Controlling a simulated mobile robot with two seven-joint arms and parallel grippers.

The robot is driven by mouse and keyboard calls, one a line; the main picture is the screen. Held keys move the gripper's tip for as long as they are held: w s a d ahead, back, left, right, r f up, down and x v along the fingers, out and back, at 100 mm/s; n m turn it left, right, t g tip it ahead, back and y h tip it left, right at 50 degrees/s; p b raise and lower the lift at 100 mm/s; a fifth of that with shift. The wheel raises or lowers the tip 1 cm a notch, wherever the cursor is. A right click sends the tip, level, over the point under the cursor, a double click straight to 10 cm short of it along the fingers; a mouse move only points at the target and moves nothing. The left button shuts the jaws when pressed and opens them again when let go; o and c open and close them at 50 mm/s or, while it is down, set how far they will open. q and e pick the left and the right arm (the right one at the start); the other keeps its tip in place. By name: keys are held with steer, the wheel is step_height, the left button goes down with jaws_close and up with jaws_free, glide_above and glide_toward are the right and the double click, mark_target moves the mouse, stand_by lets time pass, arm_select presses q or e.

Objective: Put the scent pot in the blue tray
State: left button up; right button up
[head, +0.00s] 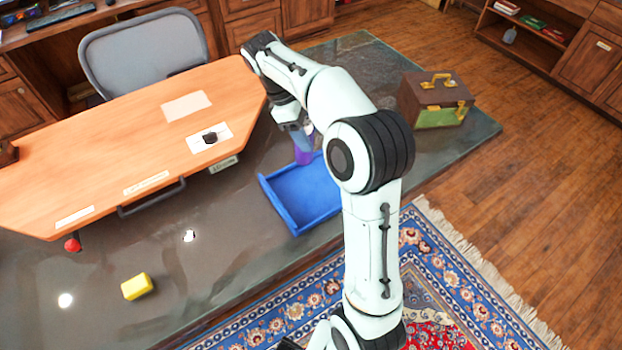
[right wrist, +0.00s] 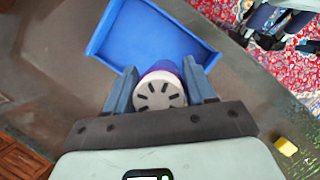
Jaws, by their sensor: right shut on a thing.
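The scent pot (head: 304,152) is purple, with a pale slotted lid that shows in the right wrist view (right wrist: 159,92). My right gripper (head: 298,138) is shut on it, with one blue finger on each side of the pot in the right wrist view (right wrist: 163,84). The blue tray (head: 300,196) lies on the dark table. In the head view the pot is at the tray's far edge, partly hidden by my right arm. In the right wrist view the tray (right wrist: 150,35) lies beyond the pot. I cannot tell the pot's height above the table. My left gripper is not in view.
A yellow block (head: 137,287) lies on the dark table (head: 215,270) at front left. A brown case (head: 436,99) stands right of my arm. A raised wooden desktop (head: 100,150) is left of the tray. A grey chair (head: 145,55) stands behind it.

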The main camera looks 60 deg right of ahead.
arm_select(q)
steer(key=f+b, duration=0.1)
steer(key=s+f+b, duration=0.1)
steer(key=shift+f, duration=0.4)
arm_select(e)
step_height(320, 180, down, 16)
steer(key=shift+f, duration=0.2)
steer(key=o, duration=1.2)
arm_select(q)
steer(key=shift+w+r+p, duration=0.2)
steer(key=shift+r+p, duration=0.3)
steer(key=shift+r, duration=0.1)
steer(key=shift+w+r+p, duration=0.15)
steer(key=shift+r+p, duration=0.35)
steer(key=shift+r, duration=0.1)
arm_select(e)
steer(key=v, duration=1.2)
steer(key=shift+w+r, duration=0.1)
steer(key=shift+r, duration=0.1)
